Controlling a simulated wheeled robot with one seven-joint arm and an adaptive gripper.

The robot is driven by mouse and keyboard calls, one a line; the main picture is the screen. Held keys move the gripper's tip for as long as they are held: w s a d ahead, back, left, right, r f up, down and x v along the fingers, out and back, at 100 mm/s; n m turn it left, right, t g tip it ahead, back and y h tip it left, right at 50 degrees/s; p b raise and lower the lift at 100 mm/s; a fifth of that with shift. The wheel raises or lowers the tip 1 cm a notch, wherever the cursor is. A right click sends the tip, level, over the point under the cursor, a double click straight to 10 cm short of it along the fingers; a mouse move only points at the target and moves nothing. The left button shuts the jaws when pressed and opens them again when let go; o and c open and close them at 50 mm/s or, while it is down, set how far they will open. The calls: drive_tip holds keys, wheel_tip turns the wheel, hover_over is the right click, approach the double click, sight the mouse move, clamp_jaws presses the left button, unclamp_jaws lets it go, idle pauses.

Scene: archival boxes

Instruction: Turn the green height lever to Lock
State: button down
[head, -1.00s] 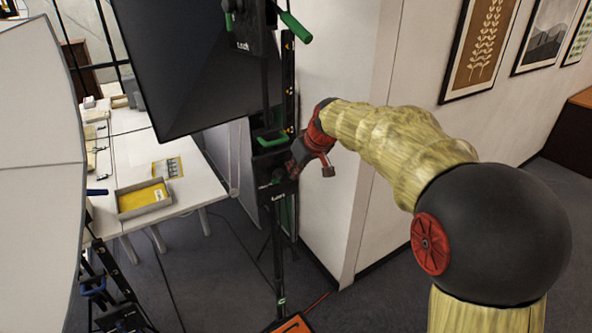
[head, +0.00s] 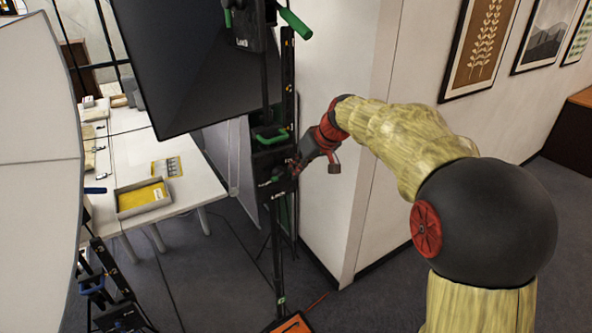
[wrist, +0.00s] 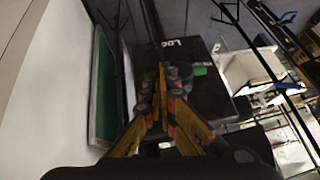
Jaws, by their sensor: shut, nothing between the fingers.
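The black lock block (head: 272,190) is on the upright stand left of the wall corner. In the wrist view, the block (wrist: 206,96) carries a white label that reads "LOC", partly cut off. A small green part (wrist: 200,70), which looks like part of the lever, shows just right of and beyond my fingertips. My gripper (head: 294,173) is shut and empty at the right side of the block. In the wrist view, my gripper's fingertips (wrist: 164,92) meet in front of the block. I cannot tell whether they touch the lever; most of it is hidden.
Another green handle (head: 296,24) sits higher on the stand, and a green-topped clamp (head: 270,136) above the block. A large black panel (head: 190,65) hangs to the left. The white wall corner (head: 345,200) is close on the right. A white table (head: 200,185) stands behind.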

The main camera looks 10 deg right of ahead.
drive_tip(key=shift+d+f, duration=0.1)
wheel_tip(320, 180, down, 5)
drive_tip(key=m+y+b, duration=0.1)
drive_tip(key=y, duration=0.3)
drive_tip(key=m+g+y+b, duration=0.1)
drive_tip(key=m+y+b, duration=0.1)
drive_tip(key=y, duration=0.1)
drive_tip(key=m+y+b, duration=0.1)
drive_tip(key=y+b, duration=0.1)
drive_tip(key=y, duration=0.2)
drive_tip(key=shift+f+m+g+y, duration=0.1)
drive_tip(key=shift+m+g+y, duration=0.2)
drive_tip(key=shift+m, duration=0.1)
